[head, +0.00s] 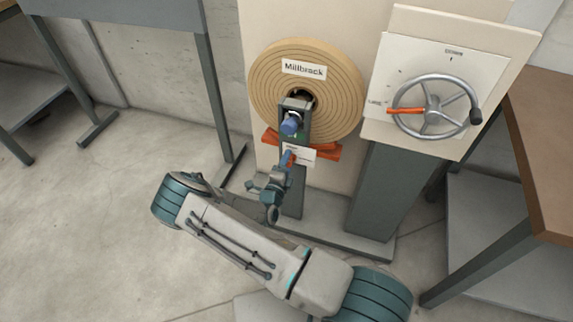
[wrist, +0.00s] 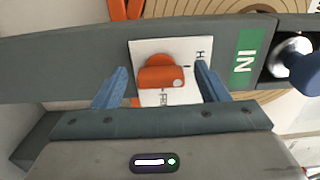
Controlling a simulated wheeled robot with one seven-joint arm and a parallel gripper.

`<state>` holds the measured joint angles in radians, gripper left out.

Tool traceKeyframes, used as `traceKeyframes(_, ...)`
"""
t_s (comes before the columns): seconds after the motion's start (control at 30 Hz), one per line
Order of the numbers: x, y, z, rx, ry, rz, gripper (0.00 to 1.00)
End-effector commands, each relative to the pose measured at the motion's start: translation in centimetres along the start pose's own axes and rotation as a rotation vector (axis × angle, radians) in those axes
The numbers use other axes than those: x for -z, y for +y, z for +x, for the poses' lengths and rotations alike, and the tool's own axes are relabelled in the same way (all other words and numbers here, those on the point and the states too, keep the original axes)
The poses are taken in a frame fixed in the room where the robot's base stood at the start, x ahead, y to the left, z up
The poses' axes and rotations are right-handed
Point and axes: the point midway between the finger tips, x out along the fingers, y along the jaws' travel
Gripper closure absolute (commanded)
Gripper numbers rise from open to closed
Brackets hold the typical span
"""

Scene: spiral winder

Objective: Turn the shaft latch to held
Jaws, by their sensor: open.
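The shaft latch is an orange knob (wrist: 160,75) with a pale dot at its lower right, on a white label plate (wrist: 145,48) in the wrist view. The plate carries an "H" at its right and letters like "FR" below, partly hidden. My gripper (wrist: 161,69) is open, one blue finger on each side of the knob, with visible gaps in the picture; contact cannot be told. In the head view my gripper (head: 289,160) is at the plate (head: 302,152) on the post below the Millbrook spiral disc (head: 345,85), mostly hiding the latch.
A blue-ended shaft (head: 291,123) projects above the plate; a green "IN" label (wrist: 245,58) is near it. A handwheel (head: 437,107) with an orange pointer stands at right. A brown-topped table (head: 545,150) is far right. Floor at left is clear.

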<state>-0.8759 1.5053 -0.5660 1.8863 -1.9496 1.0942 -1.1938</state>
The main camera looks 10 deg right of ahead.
Motion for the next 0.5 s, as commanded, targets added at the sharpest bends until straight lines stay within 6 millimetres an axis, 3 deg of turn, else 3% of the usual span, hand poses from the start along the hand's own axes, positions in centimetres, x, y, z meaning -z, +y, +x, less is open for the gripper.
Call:
traceKeyframes(0.17,-0.1,-0.1,-2.0,-0.001,-0.003,0.000,0.33)
traceKeyframes(0.5,-0.2,-0.1,-9.7,-0.002,-0.005,-0.001,0.33)
